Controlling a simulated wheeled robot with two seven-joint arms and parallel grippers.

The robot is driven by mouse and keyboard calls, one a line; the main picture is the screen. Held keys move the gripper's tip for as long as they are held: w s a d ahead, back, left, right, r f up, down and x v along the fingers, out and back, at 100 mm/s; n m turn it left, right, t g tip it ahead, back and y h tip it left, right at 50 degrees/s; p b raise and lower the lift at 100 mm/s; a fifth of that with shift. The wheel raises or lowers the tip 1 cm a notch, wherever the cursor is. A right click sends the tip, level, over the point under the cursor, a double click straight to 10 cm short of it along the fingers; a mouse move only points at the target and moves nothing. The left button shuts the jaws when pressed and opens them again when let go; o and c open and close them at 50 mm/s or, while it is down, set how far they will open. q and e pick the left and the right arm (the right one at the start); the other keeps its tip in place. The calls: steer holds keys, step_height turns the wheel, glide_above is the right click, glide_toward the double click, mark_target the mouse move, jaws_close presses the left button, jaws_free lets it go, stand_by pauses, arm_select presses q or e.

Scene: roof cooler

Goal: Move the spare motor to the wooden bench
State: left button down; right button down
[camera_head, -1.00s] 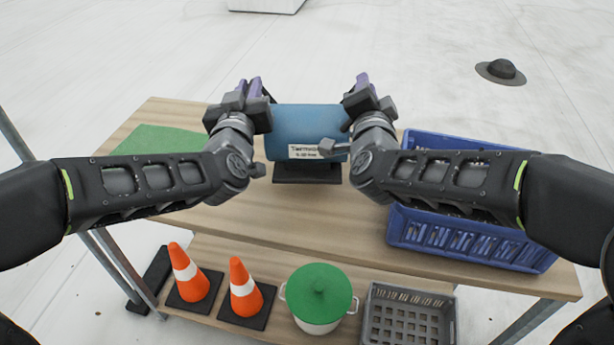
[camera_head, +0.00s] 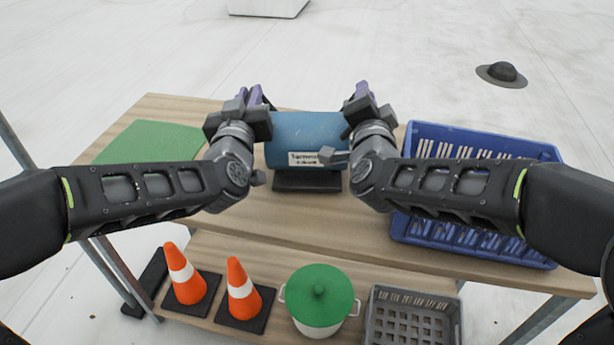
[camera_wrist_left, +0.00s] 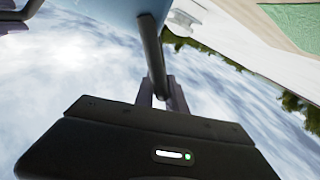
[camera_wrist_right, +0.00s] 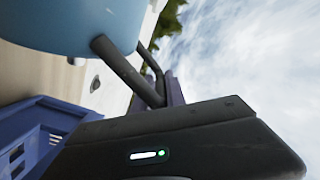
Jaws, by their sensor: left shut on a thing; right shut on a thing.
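The spare motor (camera_head: 308,132) is a blue cylinder with a white label and a dark flat base, upright over the middle of the wooden bench (camera_head: 290,222). I cannot tell whether its base touches the bench top. My left gripper (camera_head: 252,97) is shut on a dark bar handle (camera_wrist_left: 152,55) at the motor's left side. My right gripper (camera_head: 361,92) is shut on the matching handle (camera_wrist_right: 125,72) at its right side. The grippers partly hide the motor's ends in the head view. Its blue body also shows in the right wrist view (camera_wrist_right: 75,22).
A green mat (camera_head: 150,142) lies on the bench's left part. A blue crate (camera_head: 480,258) stands on its right part. The lower shelf holds two orange cones (camera_head: 184,270), a pot with a green lid (camera_head: 320,290) and a grey crate (camera_head: 408,325). Bare wood lies in front of the motor.

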arm_select(q)
steer(key=c, duration=1.8)
jaws_free()
steer(key=shift+s+d+f+h, duration=0.2)
steer(key=shift+d+h, duration=0.1)
steer(key=shift+d, duration=0.3)
arm_select(e)
steer(key=c, duration=1.8)
jaws_free()
steer(key=shift+s+a+f, duration=0.1)
steer(key=shift+a, duration=0.4)
arm_select(q)
steer(key=shift+o, duration=0.8)
steer(key=shift+r, duration=0.1)
arm_select(e)
steer(key=shift+o, duration=0.8)
steer(key=shift+d, duration=0.1)
arm_select(q)
steer(key=shift+o, duration=1.3)
steer(key=shift+a, duration=0.2)
arm_select(e)
steer(key=shift+o, duration=1.4)
steer(key=shift+d, duration=0.1)
arm_select(q)
steer(key=shift+a, duration=0.15)
arm_select(e)
steer(key=shift+d, duration=0.1)
